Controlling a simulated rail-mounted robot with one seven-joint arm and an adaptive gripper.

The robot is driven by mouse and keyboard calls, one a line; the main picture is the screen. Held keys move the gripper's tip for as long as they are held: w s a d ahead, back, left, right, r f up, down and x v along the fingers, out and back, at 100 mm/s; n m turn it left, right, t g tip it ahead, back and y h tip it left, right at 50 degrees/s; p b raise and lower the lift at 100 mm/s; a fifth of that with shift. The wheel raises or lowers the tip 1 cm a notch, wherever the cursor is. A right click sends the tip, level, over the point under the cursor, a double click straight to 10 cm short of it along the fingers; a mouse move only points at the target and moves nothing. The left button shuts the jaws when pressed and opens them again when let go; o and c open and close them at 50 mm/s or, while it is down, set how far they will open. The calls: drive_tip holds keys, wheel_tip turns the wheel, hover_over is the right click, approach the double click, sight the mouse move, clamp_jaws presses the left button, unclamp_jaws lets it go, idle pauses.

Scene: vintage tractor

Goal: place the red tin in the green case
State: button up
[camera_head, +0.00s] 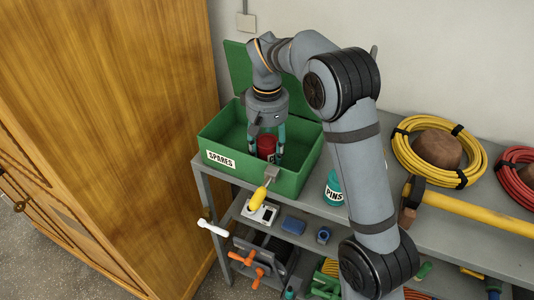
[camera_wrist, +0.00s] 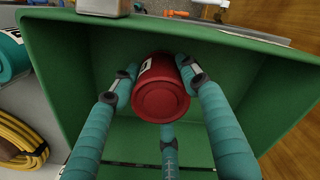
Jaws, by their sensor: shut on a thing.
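The green case (camera_head: 290,184) stands open on the grey shelf, with its lid up at the back and a label reading SPARES on its front. The red tin (camera_head: 266,147) is inside the case's outline, below my wrist. My gripper (camera_head: 266,156) reaches down into the case with its teal fingers around the tin. In the wrist view, my gripper (camera_wrist: 160,92) is shut on the red tin (camera_wrist: 161,100), with the green case's wall (camera_wrist: 60,60) around it. Whether the tin touches the case floor I cannot tell.
A teal tin labelled PINS (camera_head: 333,188) stands right of the case. A coil of yellow cable (camera_head: 399,153) and a yellow-handled hammer (camera_head: 465,206) lie further right. A wooden cabinet (camera_head: 110,120) rises at left.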

drive_tip(key=shift+f, duration=0.7)
drive_tip(key=shift+f, duration=0.2)
drive_tip(key=o, duration=1.4)
wheel_tip(320, 180, up, 12)
drive_tip(key=shift+r+p, duration=0.25)
drive_tip(key=shift+p, duration=0.65)
